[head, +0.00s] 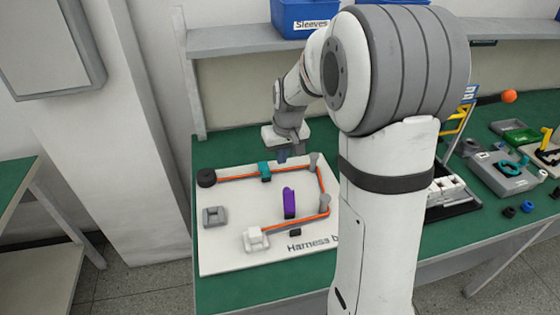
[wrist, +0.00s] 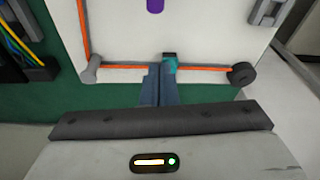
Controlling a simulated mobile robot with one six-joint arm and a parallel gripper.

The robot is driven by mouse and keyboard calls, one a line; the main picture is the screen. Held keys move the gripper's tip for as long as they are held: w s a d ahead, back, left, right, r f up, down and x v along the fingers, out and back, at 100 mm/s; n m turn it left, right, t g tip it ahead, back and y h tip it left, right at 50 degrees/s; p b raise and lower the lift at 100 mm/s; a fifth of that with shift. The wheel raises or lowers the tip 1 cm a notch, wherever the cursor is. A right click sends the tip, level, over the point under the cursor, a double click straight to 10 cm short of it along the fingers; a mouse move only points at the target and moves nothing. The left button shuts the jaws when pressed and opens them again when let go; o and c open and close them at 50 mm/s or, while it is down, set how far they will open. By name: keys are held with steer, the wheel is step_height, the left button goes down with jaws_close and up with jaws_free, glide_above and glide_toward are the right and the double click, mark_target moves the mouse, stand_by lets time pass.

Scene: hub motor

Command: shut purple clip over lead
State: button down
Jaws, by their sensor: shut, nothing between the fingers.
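The purple clip (head: 289,203) stands upright on the white harness board, its lid apparently raised, beside the lower run of the orange lead (head: 235,176). Only part of the purple clip (wrist: 155,5) shows at the top edge of the wrist view. The lead bends round two grey posts. A teal clip (head: 265,171) sits on the upper run of the lead. My gripper (head: 283,155) is shut and empty near the teal clip, away from the purple one. In the wrist view its fingertips (wrist: 160,72) are together beside the teal clip (wrist: 169,65); contact is unclear.
The white board (head: 225,255) lies on the green bench. It bears a black round piece (head: 206,178), a grey block (head: 215,216), a white connector (head: 255,239) and grey posts (head: 324,203). Trays and tools stand at the right. A shelf with blue bins (head: 305,15) is behind.

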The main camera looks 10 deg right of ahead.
mark_target(288, 200)
steer(key=x, duration=0.8)
steer(key=shift+s+f+p, duration=0.1)
steer(key=shift+f+p, duration=0.2)
steer(key=s, duration=0.3)
steer(key=shift+s+d+r+p, duration=0.2)
steer(key=shift+s+r+p, duration=0.15)
steer(key=shift+p, duration=0.05)
steer(key=shift+s+b, duration=0.15)
steer(key=shift+b, duration=0.4)
steer(key=shift+s+r+t+b, duration=0.15)
steer(key=shift+t+b, duration=0.25)
steer(key=shift+b, duration=0.2)
